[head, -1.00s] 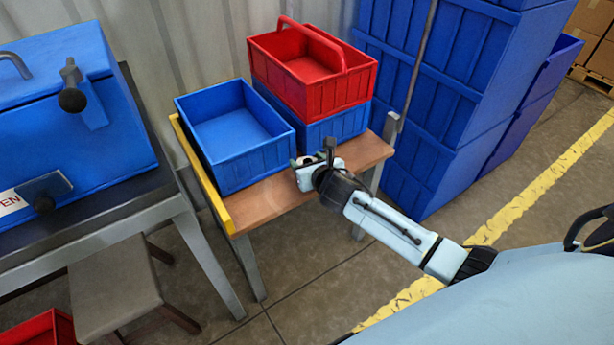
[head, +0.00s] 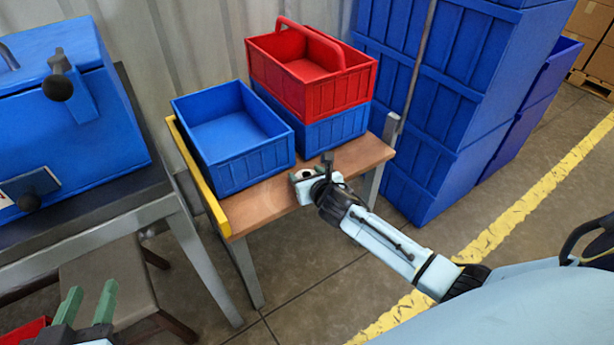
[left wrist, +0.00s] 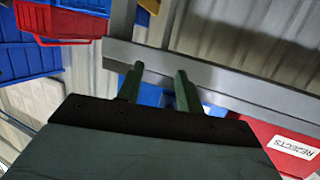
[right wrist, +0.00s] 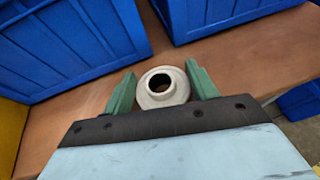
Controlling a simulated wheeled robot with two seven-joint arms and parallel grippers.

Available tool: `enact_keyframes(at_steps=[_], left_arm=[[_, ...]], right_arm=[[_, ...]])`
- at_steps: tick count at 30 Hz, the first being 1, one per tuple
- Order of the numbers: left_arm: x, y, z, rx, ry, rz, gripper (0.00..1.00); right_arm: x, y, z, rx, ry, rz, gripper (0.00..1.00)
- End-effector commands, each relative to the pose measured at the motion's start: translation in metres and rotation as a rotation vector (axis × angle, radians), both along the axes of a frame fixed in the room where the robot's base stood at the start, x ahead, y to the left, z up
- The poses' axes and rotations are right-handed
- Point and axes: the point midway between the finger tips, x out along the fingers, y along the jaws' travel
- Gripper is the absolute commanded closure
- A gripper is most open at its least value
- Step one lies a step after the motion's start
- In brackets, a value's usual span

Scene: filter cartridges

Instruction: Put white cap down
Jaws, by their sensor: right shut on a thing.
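The white cap (right wrist: 161,88) is a round ring with a dark hole. In the right wrist view it sits between the green fingers of my right gripper (right wrist: 162,90), which is shut on it. Below it is the wooden top of the small table (right wrist: 230,55); I cannot tell whether the cap touches the wood. In the head view my right gripper (head: 306,174) is over the front part of this table, and the cap is mostly hidden there. My left gripper (head: 88,303) is at the lower left with its green fingers apart and empty; it also shows in the left wrist view (left wrist: 158,88).
An empty blue bin (head: 240,165) stands on the table's left. A red tote (head: 325,95) rests on another blue bin (head: 345,127) behind. A blue machine (head: 75,125) stands on a steel bench at the left. Bare wood lies around my right gripper.

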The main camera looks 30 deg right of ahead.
Motion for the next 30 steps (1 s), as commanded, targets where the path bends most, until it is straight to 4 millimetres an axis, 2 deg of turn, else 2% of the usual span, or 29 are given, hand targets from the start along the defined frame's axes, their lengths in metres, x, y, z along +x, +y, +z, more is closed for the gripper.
enact_keyframes(at_steps=[8,9,14,25,30], left_arm=[[0.000,0.000,0.002,-0.003,-0.011,-0.001,0.64],[0.001,-0.001,0.003,-0.005,-0.018,-0.001,0.64],[0.001,-0.001,0.003,-0.004,-0.016,-0.001,0.64],[0.000,0.000,0.002,-0.001,-0.004,-0.001,0.64],[-0.007,0.006,-0.017,0.033,0.119,0.010,0.64]], right_arm=[[0.000,0.000,-0.002,-0.001,0.000,0.000,0.64],[0.000,0.000,-0.002,-0.001,0.001,0.000,0.41],[0.000,0.000,-0.002,-0.001,0.000,0.000,0.20],[0.000,0.000,0.001,0.000,0.000,0.000,0.20],[-0.010,0.001,0.005,-0.002,0.002,0.001,0.20]])
